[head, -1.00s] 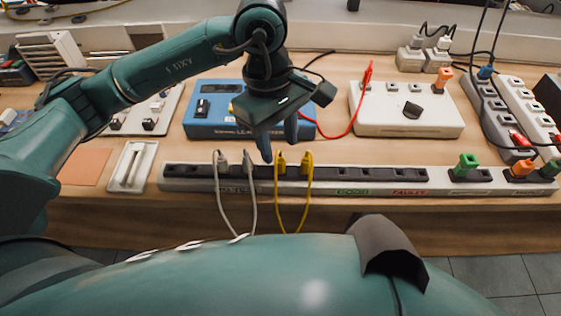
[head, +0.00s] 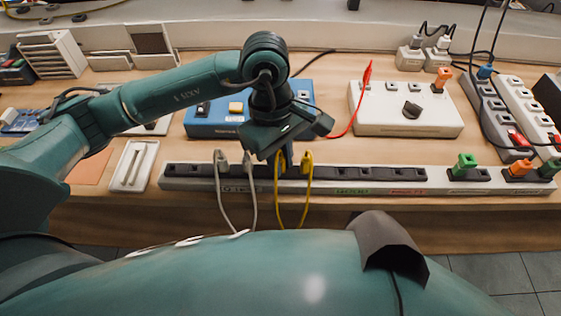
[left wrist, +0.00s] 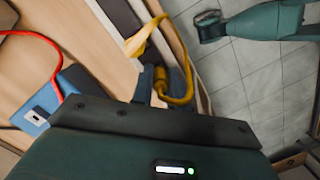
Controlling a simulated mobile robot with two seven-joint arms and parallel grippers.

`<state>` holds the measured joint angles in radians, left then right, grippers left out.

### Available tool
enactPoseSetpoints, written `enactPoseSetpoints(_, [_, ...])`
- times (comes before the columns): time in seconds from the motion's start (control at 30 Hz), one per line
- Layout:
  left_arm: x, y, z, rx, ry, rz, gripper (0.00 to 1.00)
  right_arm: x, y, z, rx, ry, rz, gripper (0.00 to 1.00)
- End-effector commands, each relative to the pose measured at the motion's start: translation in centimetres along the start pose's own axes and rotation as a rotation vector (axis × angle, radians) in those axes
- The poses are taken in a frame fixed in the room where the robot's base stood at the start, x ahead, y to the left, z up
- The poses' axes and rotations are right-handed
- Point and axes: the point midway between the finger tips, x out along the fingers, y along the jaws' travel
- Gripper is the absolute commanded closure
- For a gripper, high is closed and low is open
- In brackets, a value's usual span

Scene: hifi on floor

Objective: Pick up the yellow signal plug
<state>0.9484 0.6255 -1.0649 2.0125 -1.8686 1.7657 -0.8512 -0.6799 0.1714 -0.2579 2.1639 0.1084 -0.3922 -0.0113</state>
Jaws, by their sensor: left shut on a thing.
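The long grey power strip (head: 215,185) lies along the front edge of the bench. Two yellow plugs with yellow cords are at its middle. My left gripper (head: 283,163) comes down from above, shut on the left yellow plug (head: 280,162), which the fingers mostly hide. The right yellow plug (head: 306,158) stands free just beside the fingers. In the left wrist view my left gripper (left wrist: 152,82) has a yellow cord (left wrist: 178,96) beside its fingertips, and the other yellow plug (left wrist: 142,38) lies beyond. I cannot tell whether the held plug is still seated. My right gripper is not in view.
Two pale plugs (head: 222,160) with cords stand left of the yellow ones. A blue box (head: 215,125) and a white box with a knob (head: 430,120) stand behind. A green plug (head: 466,161) and orange plug (head: 520,168) sit at the strip's right. A red lead (head: 358,105) hangs nearby.

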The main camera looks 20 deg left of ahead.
Motion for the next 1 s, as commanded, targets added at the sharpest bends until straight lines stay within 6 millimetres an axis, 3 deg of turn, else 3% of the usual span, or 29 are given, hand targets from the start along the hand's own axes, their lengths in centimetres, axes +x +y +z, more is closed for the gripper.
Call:
enactPoseSetpoints(0.1, [0.0,0.0,0.0,0.0,0.0,0.0,1.0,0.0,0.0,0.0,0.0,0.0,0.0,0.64])
enactPoseSetpoints(0.47, [-0.8,0.1,0.1,0.0,0.001,0.003,1.0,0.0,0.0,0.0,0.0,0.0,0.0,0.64])
enactPoseSetpoints(0.8, [-7.1,0.1,1.1,0.002,0.001,0.005,1.0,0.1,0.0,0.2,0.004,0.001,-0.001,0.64])
enactPoseSetpoints(1.0, [-9.7,-0.1,0.9,-0.02,0.001,0.006,1.0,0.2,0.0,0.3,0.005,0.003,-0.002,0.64])
